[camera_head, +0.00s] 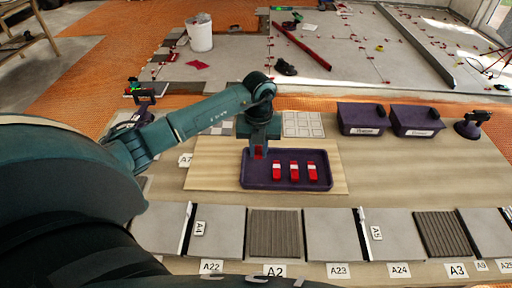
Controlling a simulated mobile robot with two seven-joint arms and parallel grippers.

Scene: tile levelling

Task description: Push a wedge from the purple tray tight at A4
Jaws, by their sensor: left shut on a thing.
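The purple tray (290,186) lies on a wooden board and holds three red wedges (294,172) in a row, each with a white patch. My left gripper (259,153) points down at the tray's back left part. It is shut on another red wedge (258,154), mostly hidden between the fingers. I cannot tell if this wedge touches the tray. The A4 label (200,228) lies on a grey tile in the front row, left of and nearer than the tray. A dark gap with a light edge (187,228) runs left of that label. My right gripper is out of view.
Two purple bins (362,118) stand behind the board at the right, with a suction-cup tool (472,124) beyond them. A white gridded sheet (303,125) lies behind the tray. Grey and brown ribbed tiles (274,234) fill the front row. The board's right end (330,178) is clear.

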